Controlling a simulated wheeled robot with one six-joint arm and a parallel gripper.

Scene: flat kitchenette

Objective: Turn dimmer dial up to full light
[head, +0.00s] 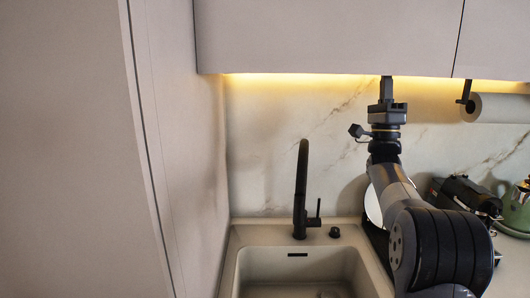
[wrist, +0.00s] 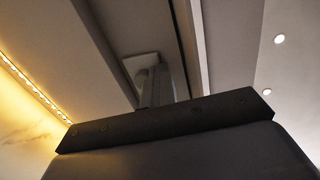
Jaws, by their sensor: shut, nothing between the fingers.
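My gripper (head: 386,82) points straight up at the underside of the wall cabinet (head: 325,38), with its fingers together and nothing visible between them. In the wrist view its fingers (wrist: 155,82) rise close in front of a pale square plate (wrist: 139,60) on the cabinet's underside. This plate may carry the dimmer dial; no dial shows clearly, and the fingers hide part of the plate. I cannot tell whether the fingertips touch it. The under-cabinet light strip (wrist: 32,88) is lit warm yellow and brightens the top of the backsplash.
A black faucet (head: 301,190) stands behind the sink (head: 300,262), with a small black knob (head: 334,232) beside it. A paper roll (head: 500,108) hangs at the right. A black appliance (head: 465,194) and a green kettle (head: 517,208) stand behind my arm. A tall panel (head: 70,150) fills the left.

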